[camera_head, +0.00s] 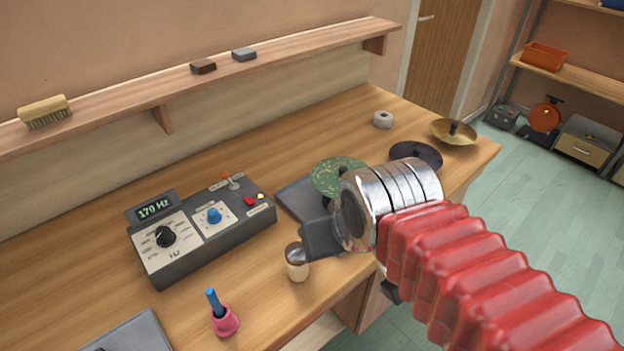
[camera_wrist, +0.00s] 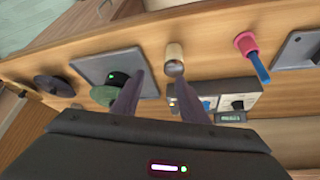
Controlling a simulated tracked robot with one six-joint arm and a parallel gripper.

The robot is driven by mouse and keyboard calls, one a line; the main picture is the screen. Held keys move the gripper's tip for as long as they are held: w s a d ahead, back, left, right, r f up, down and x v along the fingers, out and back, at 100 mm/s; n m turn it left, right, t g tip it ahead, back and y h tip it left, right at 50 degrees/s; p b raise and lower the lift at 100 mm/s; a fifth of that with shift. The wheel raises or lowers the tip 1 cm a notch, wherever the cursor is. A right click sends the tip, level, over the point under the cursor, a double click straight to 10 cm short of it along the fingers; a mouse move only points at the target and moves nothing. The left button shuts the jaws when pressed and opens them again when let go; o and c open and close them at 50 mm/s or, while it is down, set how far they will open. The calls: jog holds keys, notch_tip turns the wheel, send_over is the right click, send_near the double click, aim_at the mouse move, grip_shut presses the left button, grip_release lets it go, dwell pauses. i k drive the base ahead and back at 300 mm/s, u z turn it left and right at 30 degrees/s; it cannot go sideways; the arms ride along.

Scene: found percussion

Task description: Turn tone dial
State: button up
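The tone unit (camera_head: 190,262) is a dark grey box on the bench, left of centre in the head view. Its black dial (camera_head: 166,237) sits on a white panel marked Hz, and the display (camera_head: 155,208) reads 170 Hz. A blue knob (camera_head: 214,215) is on a second white panel to the right. In the wrist view the black dial (camera_wrist: 238,104) shows right of my fingers. My gripper (camera_head: 318,240) is above the bench, right of the unit and apart from it. In the wrist view its two fingers (camera_wrist: 158,80) are spread with nothing held between them.
A cream, metal-topped shaker (camera_head: 298,268) stands near my gripper. A pink bell with a blue handle (camera_head: 225,321) is at the front. A green disc (camera_head: 338,174), dark disc (camera_head: 418,153) and brass cymbal (camera_head: 453,131) are to the right. Bare bench lies behind the unit.

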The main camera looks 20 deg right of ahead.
aim_at(165, 237)
jog(key=k, duration=0.6)
jog(key=u, duration=1.45)
jog(key=i, duration=0.35)
jog(key=u, duration=0.4)
